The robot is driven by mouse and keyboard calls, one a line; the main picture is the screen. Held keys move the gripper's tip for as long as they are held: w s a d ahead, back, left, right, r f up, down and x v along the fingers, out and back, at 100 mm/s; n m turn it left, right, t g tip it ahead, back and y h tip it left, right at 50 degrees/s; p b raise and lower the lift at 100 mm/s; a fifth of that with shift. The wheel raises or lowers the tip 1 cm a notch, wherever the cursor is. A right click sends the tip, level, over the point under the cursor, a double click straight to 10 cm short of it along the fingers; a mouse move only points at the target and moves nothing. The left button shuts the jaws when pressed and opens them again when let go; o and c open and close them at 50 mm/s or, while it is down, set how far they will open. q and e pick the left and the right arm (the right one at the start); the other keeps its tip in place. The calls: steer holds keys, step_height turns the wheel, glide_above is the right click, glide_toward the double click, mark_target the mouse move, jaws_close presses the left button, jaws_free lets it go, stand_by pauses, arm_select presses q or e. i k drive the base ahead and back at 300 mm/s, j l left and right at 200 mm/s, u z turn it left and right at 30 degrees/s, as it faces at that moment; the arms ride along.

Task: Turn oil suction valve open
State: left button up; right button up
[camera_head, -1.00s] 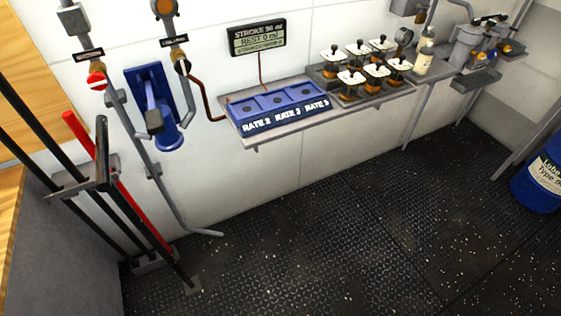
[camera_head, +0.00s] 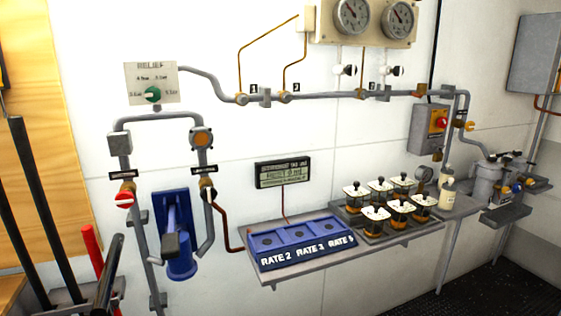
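Two small valves sit on the grey pipes at the left of the wall, each under a small dark label too small to read. The left valve (camera_head: 125,195) has a red and white round handle. The right valve (camera_head: 207,189) has a brass body with a dark and white handle, and a copper line runs down from it. A blue hand pump (camera_head: 179,235) with a grey lever stands between the two pipes. I cannot tell which valve is the oil suction valve, or whether either is open.
A shelf (camera_head: 285,275) juts out right of the pump, bearing a blue rate tray (camera_head: 300,243) and several capped jars. A relief panel (camera_head: 152,83) with a green knob and two gauges are higher up. Long poles (camera_head: 40,205) stand at the left. Dark floor shows at lower right.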

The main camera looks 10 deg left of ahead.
mark_target(124, 199)
steer(key=u, duration=1.3)
